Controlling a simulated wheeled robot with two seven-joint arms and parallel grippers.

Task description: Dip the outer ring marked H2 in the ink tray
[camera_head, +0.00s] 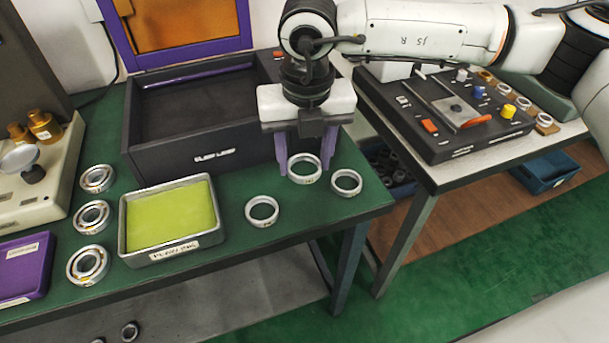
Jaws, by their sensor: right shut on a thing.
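My right gripper (305,168) points down at the right part of the green table, its purple fingers shut on a pale metal ring (304,181). This ring is at or just above the table top; I cannot tell which. Two similar rings are beside it: one (261,224) to the left and nearer, one (346,194) to the right. The small marks on the rings are too small to read, so I cannot tell which is H2. The ink tray (124,232) is a metal tray with yellow-green ink, left of the rings. My left gripper is out of view.
Several bearings (91,217) stand in a column left of the ink tray, near a purple tray (38,277). A large dark bin (197,158) stands behind the ink tray. A control panel (447,145) sits on another table at right. The table's front edge is close to the rings.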

